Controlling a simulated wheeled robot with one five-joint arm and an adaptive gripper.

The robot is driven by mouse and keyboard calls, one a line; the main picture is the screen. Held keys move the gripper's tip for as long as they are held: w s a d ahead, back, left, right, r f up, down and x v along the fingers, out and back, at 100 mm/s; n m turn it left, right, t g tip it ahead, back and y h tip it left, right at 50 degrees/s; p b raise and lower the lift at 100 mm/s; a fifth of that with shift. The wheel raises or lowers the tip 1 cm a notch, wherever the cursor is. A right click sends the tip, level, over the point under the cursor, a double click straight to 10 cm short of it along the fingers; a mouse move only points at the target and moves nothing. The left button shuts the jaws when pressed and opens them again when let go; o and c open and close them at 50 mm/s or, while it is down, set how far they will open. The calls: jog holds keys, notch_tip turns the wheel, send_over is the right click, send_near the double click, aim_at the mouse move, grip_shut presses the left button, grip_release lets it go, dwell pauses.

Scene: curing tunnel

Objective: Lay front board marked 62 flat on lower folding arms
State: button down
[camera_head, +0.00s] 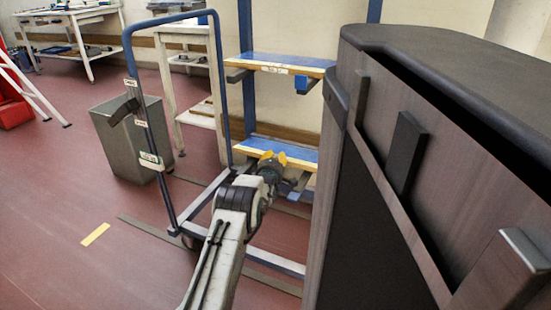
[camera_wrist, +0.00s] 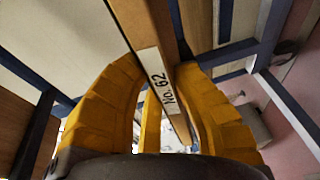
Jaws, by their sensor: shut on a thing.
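My gripper (camera_head: 272,158) is at the near edge of a blue-topped board (camera_head: 303,153) at the lower level of the rack. In the wrist view my yellow fingers (camera_wrist: 160,72) are shut on the edge of a wooden board (camera_wrist: 145,22) with a white label reading "No. 62". In the head view the lower board looks about level. My gripper hides part of its edge and the lower folding arms (camera_head: 293,187). I cannot tell whether the board rests on them.
An upper blue-topped board (camera_head: 262,58) is on the rack above. A blue-framed trolley (camera_head: 220,90) stands close left of my arm. A grey bin (camera_head: 125,150) stands beyond it. A large dark cabinet (camera_head: 410,120) blocks the right. The floor at left is mostly free.

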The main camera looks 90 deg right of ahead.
jog(key=c, duration=1.1)
grip_release()
jog(key=shift+f, duration=0.1)
jog(key=shift+a, duration=0.35)
jog(key=shift+v, duration=5.7)
jog(key=shift+w, duration=0.1)
